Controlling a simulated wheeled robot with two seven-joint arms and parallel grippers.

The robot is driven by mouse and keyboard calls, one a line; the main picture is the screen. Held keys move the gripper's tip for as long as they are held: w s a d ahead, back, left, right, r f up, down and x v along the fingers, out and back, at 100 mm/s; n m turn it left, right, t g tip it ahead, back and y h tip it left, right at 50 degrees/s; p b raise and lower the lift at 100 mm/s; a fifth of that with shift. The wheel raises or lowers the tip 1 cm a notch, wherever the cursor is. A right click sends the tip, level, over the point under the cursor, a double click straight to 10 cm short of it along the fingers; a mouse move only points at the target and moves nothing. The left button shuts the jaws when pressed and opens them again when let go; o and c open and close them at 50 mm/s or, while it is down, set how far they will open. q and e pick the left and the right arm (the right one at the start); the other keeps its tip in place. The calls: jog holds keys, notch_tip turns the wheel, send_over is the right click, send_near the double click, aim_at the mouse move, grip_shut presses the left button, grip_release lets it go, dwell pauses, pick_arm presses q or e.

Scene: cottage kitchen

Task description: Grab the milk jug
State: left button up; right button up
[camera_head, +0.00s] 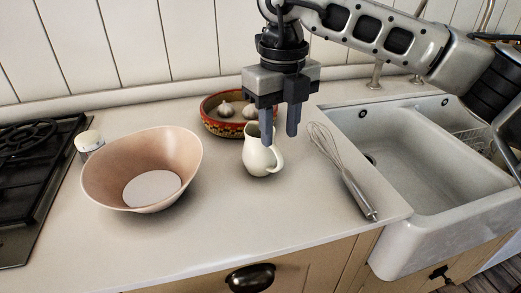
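The milk jug (258,160) is a small cream-white pitcher standing upright on the counter, with its handle on the right side. My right gripper (279,138) points down over the jug, its two dark fingers apart. The left finger overlaps the jug's upper part in the picture, and the right finger is to the right of the jug's rim. I cannot tell whether either finger touches the jug. Part of the jug's rim is hidden behind the fingers. My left gripper is out of view.
A red patterned bowl (208,127) with garlic (226,109) stands just behind the jug. A whisk (345,175) lies to the right, beside the white sink (404,222). A large pinkish bowl (100,180), a small jar (90,141) and a stove (22,190) are left. The front counter is clear.

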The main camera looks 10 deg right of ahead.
aim_at(277, 167)
notch_tip(277, 167, down, 5)
jog(key=shift+f, duration=0.1)
jog(key=shift+w+d+f+p, duration=0.1)
jog(key=shift+w+f+p, duration=0.1)
jog(key=shift+f, duration=0.7)
jog(key=shift+w+a+f+p, duration=0.15)
jog(key=shift+f+p, duration=0.1)
jog(key=shift+f, duration=0.6)
jog(key=shift+w+d+f+p, duration=0.15)
jog(key=shift+f+p, duration=0.05)
jog(key=shift+f, duration=0.7)
jog(key=shift+r, duration=0.1)
grip_shut()
